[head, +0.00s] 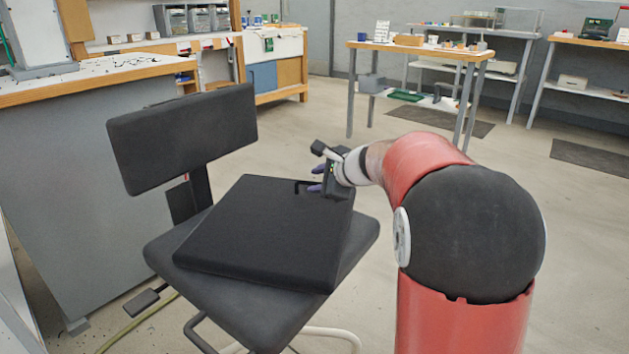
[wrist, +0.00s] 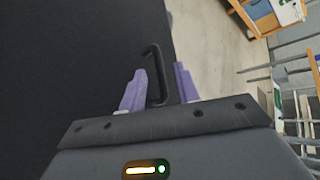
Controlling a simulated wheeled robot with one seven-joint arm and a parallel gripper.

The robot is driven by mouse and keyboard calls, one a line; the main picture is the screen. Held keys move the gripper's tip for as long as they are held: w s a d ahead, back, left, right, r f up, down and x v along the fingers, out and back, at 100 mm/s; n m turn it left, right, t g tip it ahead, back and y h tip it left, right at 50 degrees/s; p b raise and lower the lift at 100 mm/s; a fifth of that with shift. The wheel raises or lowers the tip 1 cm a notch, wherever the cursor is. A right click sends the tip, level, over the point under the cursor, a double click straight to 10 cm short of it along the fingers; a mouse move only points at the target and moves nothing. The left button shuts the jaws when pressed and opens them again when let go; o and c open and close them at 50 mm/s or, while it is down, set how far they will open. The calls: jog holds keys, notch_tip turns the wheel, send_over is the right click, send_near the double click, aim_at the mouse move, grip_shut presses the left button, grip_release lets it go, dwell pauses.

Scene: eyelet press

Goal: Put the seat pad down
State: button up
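The seat pad (head: 262,232) is a black square cushion. It lies on the dark grey seat of the swivel chair (head: 235,318), turned a little against the seat's edges; I cannot tell if its whole underside touches. The pad also fills the left of the wrist view (wrist: 70,60). A thin black loop handle (wrist: 154,72) stands at its edge. My gripper (head: 316,178) is at the pad's far right edge, its purple fingers on either side of the handle. In the wrist view the fingers (wrist: 160,84) are apart, with a gap between handle and right finger.
The chair's backrest (head: 185,137) rises behind the pad at left. A grey workbench with a wooden edge (head: 85,82) stands close behind the chair. A wooden-topped table (head: 420,48) and shelves stand farther back.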

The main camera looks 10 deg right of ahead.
jog(key=p+v, duration=0.1)
jog(key=v, duration=0.9)
jog(key=s+a+f+n+g, duration=0.1)
jog(key=s+a+n, duration=0.1)
jog(key=s, duration=0.3)
jog(key=s+a+f+n+g, duration=0.1)
jog(key=s+a+n, duration=0.2)
jog(key=s+n, duration=0.2)
jog(key=s+a+f+n+g, duration=0.1)
jog(key=s+a+n, duration=0.1)
jog(key=s, duration=0.4)
jog(key=shift+s+a+f+n+h, duration=0.15)
jog(key=shift+a+n+h, duration=0.25)
jog(key=shift+n, duration=0.5)
jog(key=s+d+f+n+g+h, duration=0.1)
jog(key=s+f+n+h, duration=0.3)
jog(key=s+n, duration=0.5)
jog(key=s+f, duration=0.2)
jog(key=s, duration=0.1)
jog(key=shift+s+g, duration=0.25)
jog(key=shift+g, duration=0.05)
jog(key=shift+d, duration=0.1)
notch_tip(320, 180, up, 5)
jog(key=p, duration=0.5)
jog(key=shift+r, duration=0.2)
